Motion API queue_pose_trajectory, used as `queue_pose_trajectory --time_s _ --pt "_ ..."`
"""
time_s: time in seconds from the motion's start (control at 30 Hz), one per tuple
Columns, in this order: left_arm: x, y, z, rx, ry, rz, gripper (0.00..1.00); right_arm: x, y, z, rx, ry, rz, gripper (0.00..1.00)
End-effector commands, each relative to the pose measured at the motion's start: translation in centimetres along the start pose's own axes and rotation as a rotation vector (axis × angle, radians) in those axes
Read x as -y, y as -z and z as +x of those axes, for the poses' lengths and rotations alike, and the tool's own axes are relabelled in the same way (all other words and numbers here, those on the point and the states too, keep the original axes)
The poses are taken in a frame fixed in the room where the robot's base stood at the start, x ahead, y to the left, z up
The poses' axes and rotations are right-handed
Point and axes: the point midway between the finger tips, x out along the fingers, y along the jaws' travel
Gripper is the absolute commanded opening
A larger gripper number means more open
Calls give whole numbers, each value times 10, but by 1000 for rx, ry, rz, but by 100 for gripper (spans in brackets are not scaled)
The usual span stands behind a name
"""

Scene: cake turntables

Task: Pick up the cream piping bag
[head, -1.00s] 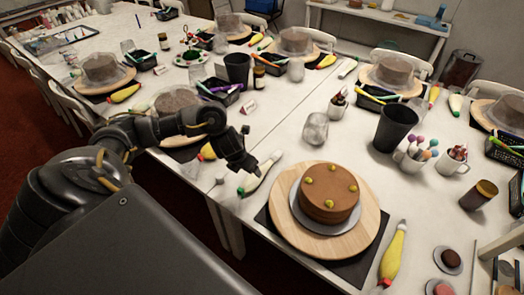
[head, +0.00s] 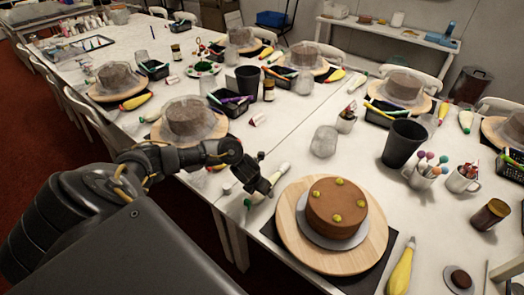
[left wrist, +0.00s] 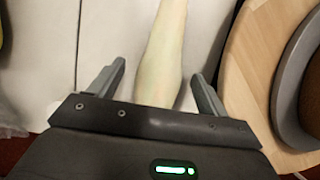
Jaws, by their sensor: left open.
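The cream piping bag (head: 284,168) lies on the white table, just left of the wooden cake turntable (head: 292,240), with its green tip toward the table's front edge. My left gripper (head: 259,188) is over the bag and hides its middle in the head view. In the left wrist view the pale bag (left wrist: 164,60) lies between the two open fingers (left wrist: 158,88), with a gap on each side. I cannot tell how far the fingers are above the table. My right gripper is not in view.
A brown cake (head: 336,207) with yellow-green dots stands on the turntable, close to the right of my left gripper. A yellow piping bag (head: 401,270) lies right of it. A clear glass (head: 324,140) and a black cup (head: 402,144) stand behind.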

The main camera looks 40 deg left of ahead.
Motion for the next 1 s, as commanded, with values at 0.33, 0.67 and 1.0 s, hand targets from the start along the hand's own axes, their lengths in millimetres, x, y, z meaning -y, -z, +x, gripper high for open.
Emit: queue_pose_trajectory --time_s 0.33,0.67,1.0 --pt "0 0 14 1 0 0 77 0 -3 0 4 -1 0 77" --pt "0 0 14 2 0 0 45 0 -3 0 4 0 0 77" --pt "0 -3 11 4 1 -1 45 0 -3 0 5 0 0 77"
